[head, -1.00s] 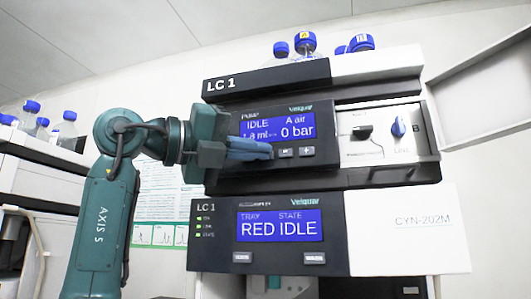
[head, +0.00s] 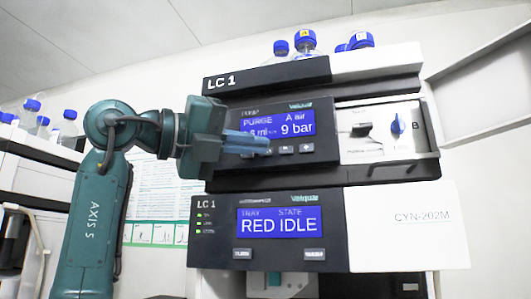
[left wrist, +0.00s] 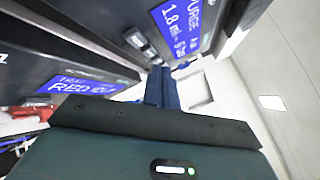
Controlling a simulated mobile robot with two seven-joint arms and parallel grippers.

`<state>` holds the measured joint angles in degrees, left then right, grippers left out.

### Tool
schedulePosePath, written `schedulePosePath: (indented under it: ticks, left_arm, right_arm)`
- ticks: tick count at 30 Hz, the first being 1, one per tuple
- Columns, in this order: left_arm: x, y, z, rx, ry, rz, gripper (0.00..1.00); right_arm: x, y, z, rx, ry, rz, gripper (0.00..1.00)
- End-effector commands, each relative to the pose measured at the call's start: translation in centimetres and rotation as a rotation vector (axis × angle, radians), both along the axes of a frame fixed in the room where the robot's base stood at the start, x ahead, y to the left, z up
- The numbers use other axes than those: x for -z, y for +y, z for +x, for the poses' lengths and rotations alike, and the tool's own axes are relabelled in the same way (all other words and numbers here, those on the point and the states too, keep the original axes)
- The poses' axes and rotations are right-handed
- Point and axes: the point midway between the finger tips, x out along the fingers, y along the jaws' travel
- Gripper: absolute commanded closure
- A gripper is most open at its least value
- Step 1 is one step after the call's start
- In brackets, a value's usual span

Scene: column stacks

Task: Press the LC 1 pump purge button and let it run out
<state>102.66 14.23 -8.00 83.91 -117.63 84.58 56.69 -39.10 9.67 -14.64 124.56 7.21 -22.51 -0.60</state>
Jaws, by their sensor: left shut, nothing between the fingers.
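The left wrist view also shows this screen (left wrist: 182,22), with PURGE and 1.8 ml. Buttons (head: 306,149) sit in a row under the screen. My left gripper (head: 266,146) is shut and empty, its blue fingers in front of the screen's lower left and the left end of the button row. The purge button cannot be made out behind them. The fingers (left wrist: 162,88) point at the panel; contact cannot be told. My right gripper is not in view.
Below is a second LC 1 module with a blue screen (head: 280,222) reading RED IDLE. A valve panel with a black knob (head: 361,130) and a blue knob (head: 398,125) is right of the pump screen. Blue-capped bottles (head: 305,42) stand on top.

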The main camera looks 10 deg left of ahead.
Motion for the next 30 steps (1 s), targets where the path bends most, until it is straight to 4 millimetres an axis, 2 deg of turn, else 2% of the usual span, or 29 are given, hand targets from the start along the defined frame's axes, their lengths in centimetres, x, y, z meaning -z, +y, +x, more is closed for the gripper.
schedulePosePath:
  ticks: [8,21,30]
  left_arm:
    - [0.0,0.0,-0.3,-0.001,-0.002,0.001,1.0]
    - [0.1,0.2,-4.4,-0.001,-0.003,0.001,1.0]
    - [0.0,0.2,-5.0,0.001,0.0,0.001,1.0]
  right_arm:
    - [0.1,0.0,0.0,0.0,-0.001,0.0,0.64]
    - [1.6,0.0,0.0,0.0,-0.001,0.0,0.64]
    - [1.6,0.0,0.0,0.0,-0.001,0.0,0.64]
